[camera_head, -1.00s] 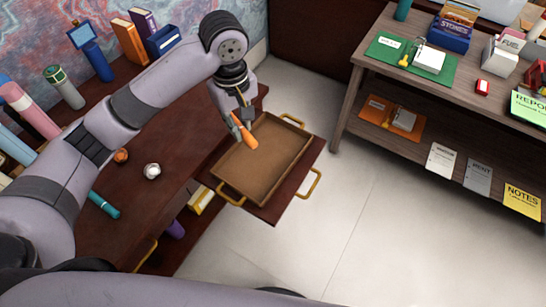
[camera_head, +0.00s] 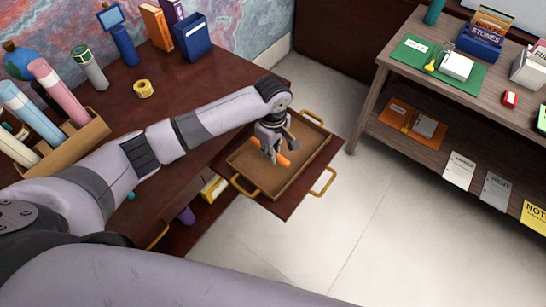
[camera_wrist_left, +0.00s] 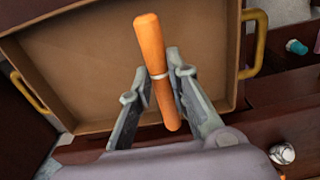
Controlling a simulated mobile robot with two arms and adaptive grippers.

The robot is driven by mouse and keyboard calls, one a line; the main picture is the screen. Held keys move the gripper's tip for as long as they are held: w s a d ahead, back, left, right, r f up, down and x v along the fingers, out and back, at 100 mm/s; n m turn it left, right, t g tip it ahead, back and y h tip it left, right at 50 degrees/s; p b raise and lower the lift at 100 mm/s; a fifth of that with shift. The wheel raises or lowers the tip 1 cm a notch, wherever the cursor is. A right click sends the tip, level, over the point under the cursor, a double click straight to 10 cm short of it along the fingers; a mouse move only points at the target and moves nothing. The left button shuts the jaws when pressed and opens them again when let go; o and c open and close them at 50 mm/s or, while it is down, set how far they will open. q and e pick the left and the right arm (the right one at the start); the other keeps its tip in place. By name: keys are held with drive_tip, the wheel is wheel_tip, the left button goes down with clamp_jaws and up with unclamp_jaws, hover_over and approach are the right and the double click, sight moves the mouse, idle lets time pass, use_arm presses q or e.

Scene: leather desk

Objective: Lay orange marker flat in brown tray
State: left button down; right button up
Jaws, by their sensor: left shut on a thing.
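The orange marker (camera_head: 282,160) is in my left gripper (camera_head: 273,154), over the inside of the brown tray (camera_head: 304,176). In the left wrist view the marker (camera_wrist_left: 152,55) lies between the two fingers (camera_wrist_left: 158,88), which are shut on it near its pale ring. The tray floor (camera_wrist_left: 85,62) shows behind the marker; whether the marker touches it I cannot tell. The tray is empty otherwise, has brass handles, and sits on a pulled-out dark wooden board. My right gripper is not in view.
A dark wooden desk (camera_head: 180,88) holds a tape roll (camera_head: 143,89), a blue box (camera_head: 194,38) and a wooden holder (camera_head: 75,146) with rolled tubes at left. A shelf unit (camera_head: 400,84) stands at right. Pale floor lies between.

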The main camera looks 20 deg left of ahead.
use_arm(q)
drive_tip(key=shift+f, duration=2.2)
drive_tip(key=c, duration=1.5)
unclamp_jaws()
drive_tip(key=shift+f, duration=0.1)
wheel_tip(320, 180, up, 12)
drive_tip(key=shift+r, duration=0.15)
